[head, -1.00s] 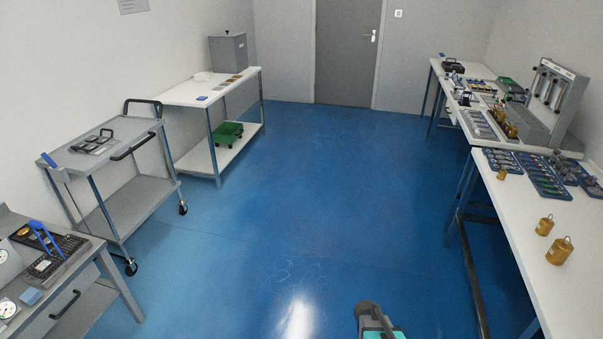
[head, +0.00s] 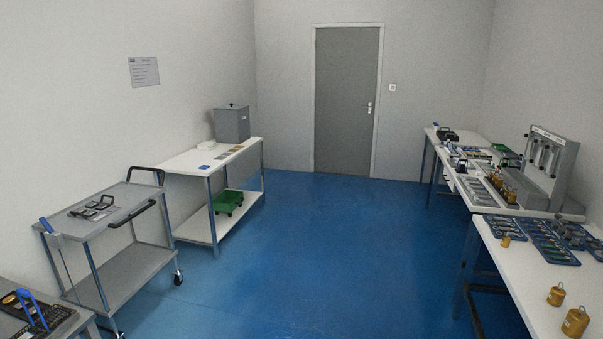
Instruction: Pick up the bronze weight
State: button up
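Several bronze-coloured weights show in the head view, and I cannot tell which one the task means. A large one with a top loop (head: 575,322) stands near the front of the right-hand white table (head: 512,279). A medium one (head: 556,296) stands just behind it, and a small one (head: 506,241) stands farther back near the table's left edge. More brass-coloured pieces (head: 497,180) stand on the far bench by the grey tester. All are upright and apart from me. My gripper is not in view.
Blue trays of tools (head: 548,246) lie behind the weights. A grey tester (head: 550,165) stands on the far bench. A grey cart (head: 108,210) and a white shelf table (head: 212,160) line the left wall. The blue floor (head: 305,260) between is clear up to the grey door (head: 346,100).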

aim_at(575, 322)
jog(key=z, duration=1.1)
jog(key=k, duration=1)
jog(key=z, duration=0.35)
jog(key=i, duration=0.7)
jog(key=u, duration=0.05)
